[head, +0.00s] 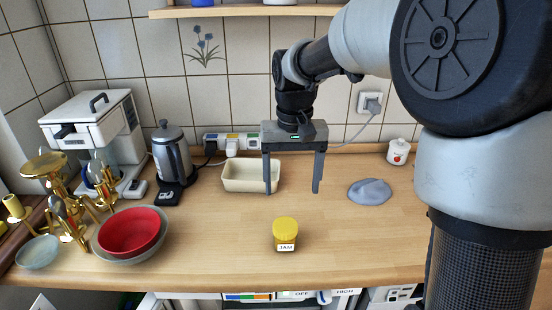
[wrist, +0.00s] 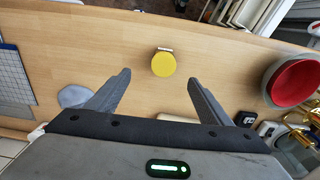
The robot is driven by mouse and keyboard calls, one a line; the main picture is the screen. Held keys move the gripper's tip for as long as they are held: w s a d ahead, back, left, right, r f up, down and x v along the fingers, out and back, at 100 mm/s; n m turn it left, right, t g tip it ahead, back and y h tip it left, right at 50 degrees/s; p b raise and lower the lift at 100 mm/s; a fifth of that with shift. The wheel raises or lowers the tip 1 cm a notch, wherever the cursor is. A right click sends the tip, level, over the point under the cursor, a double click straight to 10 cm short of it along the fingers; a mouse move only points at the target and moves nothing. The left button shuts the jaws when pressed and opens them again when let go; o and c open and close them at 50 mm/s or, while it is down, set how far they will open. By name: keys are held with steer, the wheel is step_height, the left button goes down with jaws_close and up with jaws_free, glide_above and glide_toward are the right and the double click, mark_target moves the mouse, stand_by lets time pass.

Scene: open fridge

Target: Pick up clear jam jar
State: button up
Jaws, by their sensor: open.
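The jam jar (head: 285,235) stands upright on the wooden counter near its front edge, with a yellow lid and a white label reading JAM. In the wrist view its round yellow lid (wrist: 163,64) shows from above, beyond my fingertips and between their lines. My gripper (head: 293,190) is open and empty, fingers pointing down, above the counter and farther back than the jar. Its two spread fingers also show in the wrist view (wrist: 159,78). Nothing touches the jar.
A cream dish (head: 236,178) stands behind and left of the jar. A grey-blue lump (head: 370,192) lies to the right. A red bowl (head: 130,231), a kettle (head: 173,160) and brass candleholders (head: 66,215) are on the left. The counter around the jar is clear.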

mark_target(287, 226)
steer(key=f, duration=0.4)
steer(key=w+f, duration=0.1)
steer(key=f, duration=0.4)
steer(key=f+b, duration=0.1)
steer(key=f, duration=0.3)
steer(key=shift+w+a+f, duration=0.15)
steer(key=shift+w+a, duration=0.1)
steer(key=shift+a, duration=0.1)
steer(key=shift+w+a+f, duration=0.1)
steer(key=shift+f, duration=1.35)
steer(key=shift+w+a+f, duration=0.1)
steer(key=shift+f, duration=1.35)
steer(key=shift+c, duration=0.3)
steer(key=c, duration=1.3)
step_height(287, 226, up, 10)
steer(key=shift+r, duration=0.1)
